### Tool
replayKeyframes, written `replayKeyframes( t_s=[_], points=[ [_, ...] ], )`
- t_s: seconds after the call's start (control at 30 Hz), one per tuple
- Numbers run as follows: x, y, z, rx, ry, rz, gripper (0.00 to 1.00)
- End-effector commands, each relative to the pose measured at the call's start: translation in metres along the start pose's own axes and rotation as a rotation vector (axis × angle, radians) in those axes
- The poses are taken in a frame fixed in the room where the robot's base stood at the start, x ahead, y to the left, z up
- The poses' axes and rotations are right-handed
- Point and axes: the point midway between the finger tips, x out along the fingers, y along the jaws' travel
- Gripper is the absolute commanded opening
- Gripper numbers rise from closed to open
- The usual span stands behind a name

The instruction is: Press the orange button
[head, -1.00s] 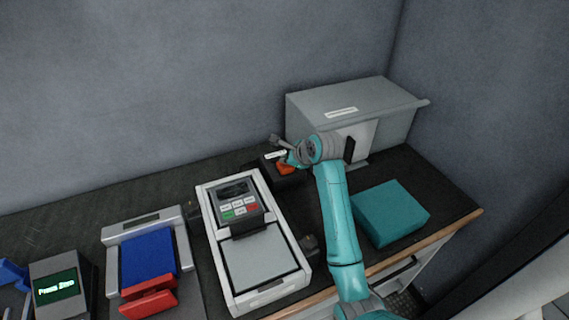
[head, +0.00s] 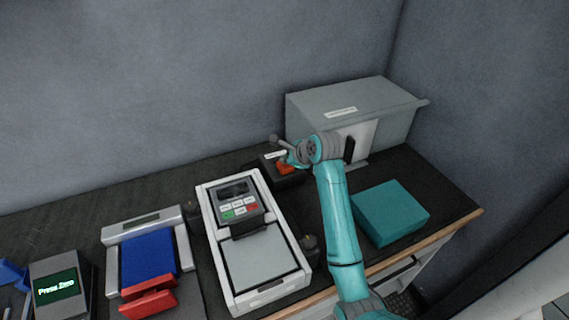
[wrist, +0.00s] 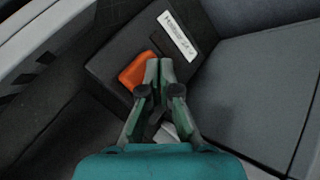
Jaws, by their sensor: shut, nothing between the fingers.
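The orange button (wrist: 139,70) sits on a black box with a white label (wrist: 177,36). It shows in the wrist view just left of my fingertips. In the head view the orange button (head: 285,168) is partly covered by my arm's end. My gripper (wrist: 159,64) is shut and empty, its fingertips close beside the button's right side. I cannot tell whether they touch it. In the head view the fingers are mostly hidden behind my wrist.
A grey cabinet (head: 350,100) stands behind and right of the button box. A white device with a keypad (head: 237,207) lies to the left. A teal box (head: 390,212) is at the right. A small screen reading "Press Zero" (head: 56,290) stands far left.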

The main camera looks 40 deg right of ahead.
Motion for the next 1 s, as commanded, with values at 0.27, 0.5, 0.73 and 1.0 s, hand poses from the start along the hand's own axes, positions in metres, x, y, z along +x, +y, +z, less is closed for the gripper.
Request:
replayKeyframes(
  t_s=[0.27,0.5,0.73,1.0],
  points=[
    [0.0000,0.0000,0.0000,0.000,0.000,0.000,0.00],
    [0.0038,0.0031,-0.0030,0.001,0.000,0.000,0.00],
    [0.0063,0.0049,-0.0048,0.000,0.000,0.001,0.00],
    [0.0066,0.0051,-0.0051,0.000,0.001,0.001,0.00]
  ],
)
